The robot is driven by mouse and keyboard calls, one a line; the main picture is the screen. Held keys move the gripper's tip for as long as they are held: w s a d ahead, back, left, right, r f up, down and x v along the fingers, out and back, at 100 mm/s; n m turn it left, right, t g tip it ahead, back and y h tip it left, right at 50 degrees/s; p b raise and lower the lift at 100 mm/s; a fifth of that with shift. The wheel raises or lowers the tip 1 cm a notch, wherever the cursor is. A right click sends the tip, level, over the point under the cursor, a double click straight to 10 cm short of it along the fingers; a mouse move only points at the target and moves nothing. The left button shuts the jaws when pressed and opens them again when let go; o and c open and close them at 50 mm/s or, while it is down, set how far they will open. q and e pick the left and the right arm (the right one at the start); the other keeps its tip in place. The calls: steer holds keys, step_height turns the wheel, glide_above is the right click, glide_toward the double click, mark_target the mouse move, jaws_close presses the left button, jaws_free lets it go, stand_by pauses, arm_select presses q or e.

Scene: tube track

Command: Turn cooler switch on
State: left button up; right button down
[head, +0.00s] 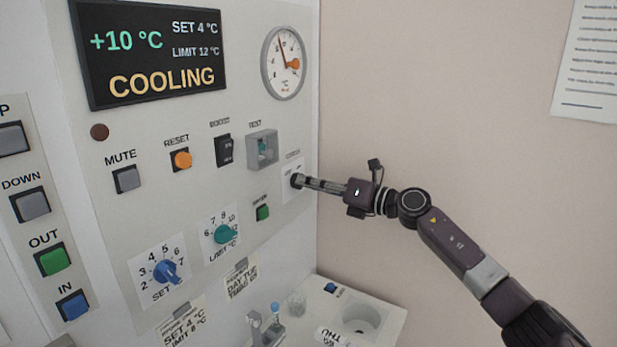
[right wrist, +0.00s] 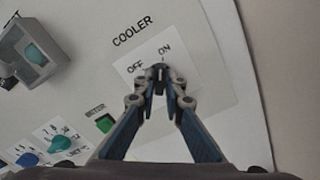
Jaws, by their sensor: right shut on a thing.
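The cooler switch plate (head: 288,189) is white and sits at the right edge of the control panel. In the right wrist view the plate (right wrist: 203,72) is marked OFF on the left and ON on the right, under the word COOLER. My right gripper (head: 299,181) reaches it from the right. In the right wrist view its fingertips (right wrist: 160,84) are closed together on the small dark cooler switch (right wrist: 158,69), between the two labels. The fingers mostly cover the switch, so I cannot tell which way it points. My left gripper is out of view.
The display (head: 150,55) reads +10 °C and COOLING. A green button (head: 263,212), a boxed-in test switch (head: 262,148) and a teal limit knob (head: 227,233) are close by. A white ledge (head: 385,338) with a round recess is below.

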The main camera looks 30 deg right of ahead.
steer(key=shift+m+p, duration=0.3)
steer(key=shift+m, duration=0.3)
steer(key=c, duration=2)
jaws_free()
steer(key=shift+d, duration=0.1)
steer(key=shift+s, duration=0.15)
steer(key=shift+v, duration=5.9)
